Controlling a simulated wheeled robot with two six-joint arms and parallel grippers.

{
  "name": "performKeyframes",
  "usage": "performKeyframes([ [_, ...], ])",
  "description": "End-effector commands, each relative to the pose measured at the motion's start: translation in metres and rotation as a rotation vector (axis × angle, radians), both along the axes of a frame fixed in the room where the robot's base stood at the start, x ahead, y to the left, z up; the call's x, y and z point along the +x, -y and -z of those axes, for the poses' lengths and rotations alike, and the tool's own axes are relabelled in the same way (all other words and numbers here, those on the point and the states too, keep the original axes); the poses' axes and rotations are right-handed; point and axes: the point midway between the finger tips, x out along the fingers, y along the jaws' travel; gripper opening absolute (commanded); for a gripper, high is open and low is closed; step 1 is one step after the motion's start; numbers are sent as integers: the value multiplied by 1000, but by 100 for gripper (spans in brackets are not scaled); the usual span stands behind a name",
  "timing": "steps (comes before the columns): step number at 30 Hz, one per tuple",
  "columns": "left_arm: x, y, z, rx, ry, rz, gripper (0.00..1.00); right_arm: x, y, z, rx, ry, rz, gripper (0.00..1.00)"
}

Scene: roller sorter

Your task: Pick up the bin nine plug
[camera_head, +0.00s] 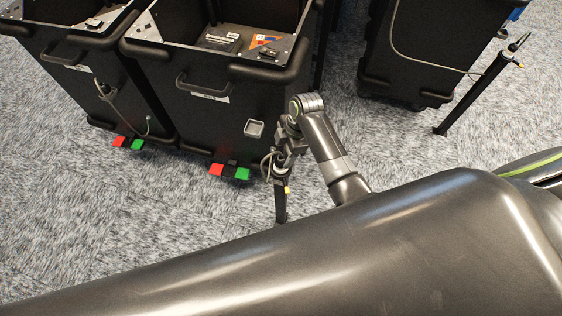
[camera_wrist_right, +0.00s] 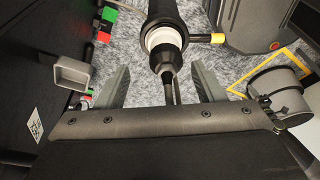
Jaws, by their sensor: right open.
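My right gripper (camera_head: 279,165) is in front of the right-hand black bin (camera_head: 205,115), beside a thin black post (camera_head: 281,205) with a small yellow part. In the right wrist view its jaws (camera_wrist_right: 160,70) are open. A dark plug (camera_wrist_right: 168,60) with a white collar shows between and just beyond the fingertips, in line with the post top, and a thin dark cable or stem runs from it toward the palm. The jaws are not closed on it. No bin number is readable. My left gripper is not in view.
A square metal-rimmed socket (camera_head: 254,129) is on the bin's front, also in the right wrist view (camera_wrist_right: 72,72). Red and green pedals (camera_head: 229,172) stick out at floor level. Another bin (camera_head: 90,85) is at left; a further post (camera_head: 470,92) stands at right. Carpet between is clear.

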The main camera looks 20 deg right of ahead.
Motion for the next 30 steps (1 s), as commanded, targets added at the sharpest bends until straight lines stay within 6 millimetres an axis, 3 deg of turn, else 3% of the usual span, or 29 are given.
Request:
performKeyframes([
  [9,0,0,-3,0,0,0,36,-8,-12,40,0,-5,0,62],
  [20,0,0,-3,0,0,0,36,-7,-14,46,0,-2,0,61],
  [30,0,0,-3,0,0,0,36,-7,-13,45,0,-2,0,16],
])
